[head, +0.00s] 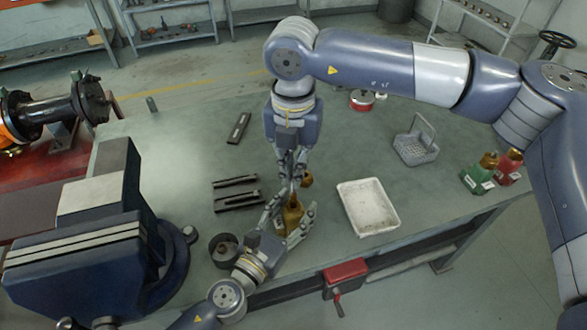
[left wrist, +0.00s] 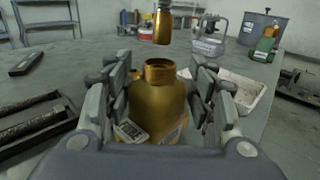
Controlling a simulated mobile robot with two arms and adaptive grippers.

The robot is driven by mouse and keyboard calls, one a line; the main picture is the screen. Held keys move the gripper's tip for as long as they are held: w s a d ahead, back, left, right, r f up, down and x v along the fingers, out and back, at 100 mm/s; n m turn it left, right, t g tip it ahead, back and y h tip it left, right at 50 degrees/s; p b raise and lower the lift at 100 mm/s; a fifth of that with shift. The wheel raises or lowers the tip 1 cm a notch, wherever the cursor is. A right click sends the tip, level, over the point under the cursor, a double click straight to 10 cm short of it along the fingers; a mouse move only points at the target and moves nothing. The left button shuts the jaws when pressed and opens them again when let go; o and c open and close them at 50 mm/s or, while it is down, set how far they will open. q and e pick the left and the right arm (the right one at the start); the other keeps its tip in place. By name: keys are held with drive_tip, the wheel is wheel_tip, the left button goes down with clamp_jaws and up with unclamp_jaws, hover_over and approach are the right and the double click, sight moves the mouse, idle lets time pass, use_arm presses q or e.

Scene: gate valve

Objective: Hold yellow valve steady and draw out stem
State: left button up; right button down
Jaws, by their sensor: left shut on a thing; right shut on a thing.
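The yellow valve body (head: 293,217) stands upright on the bench, with my left gripper (head: 291,208) shut around it. In the left wrist view the valve body (left wrist: 158,105) shows an open round neck and a white label, with finger pads on both sides. My right gripper (head: 299,174) points down above the valve, shut on the gold stem piece (head: 306,181). In the left wrist view the stem piece (left wrist: 162,27) hangs above the open neck, with a visible gap between them. The right fingertips are mostly cut off there.
A white tray (head: 345,190) lies to the right, with a grey basket (head: 416,150) behind it. Green (head: 478,178) and red (head: 509,166) valves stand far right. Dark slotted blocks (head: 238,200), a dark cup (head: 223,247) and a blue vise (head: 85,255) are on the left.

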use_arm(q)
drive_tip(key=o, duration=1.4)
drive_tip(key=shift+s+a, duration=0.1)
drive_tip(key=v, duration=1.1)
drive_tip(key=shift+s+a, duration=0.2)
drive_tip(key=shift+s, duration=0.15)
drive_tip(key=shift+s+f, duration=0.1)
drive_tip(key=shift+f, duration=0.05)
use_arm(e)
drive_tip(key=shift+f, duration=0.1)
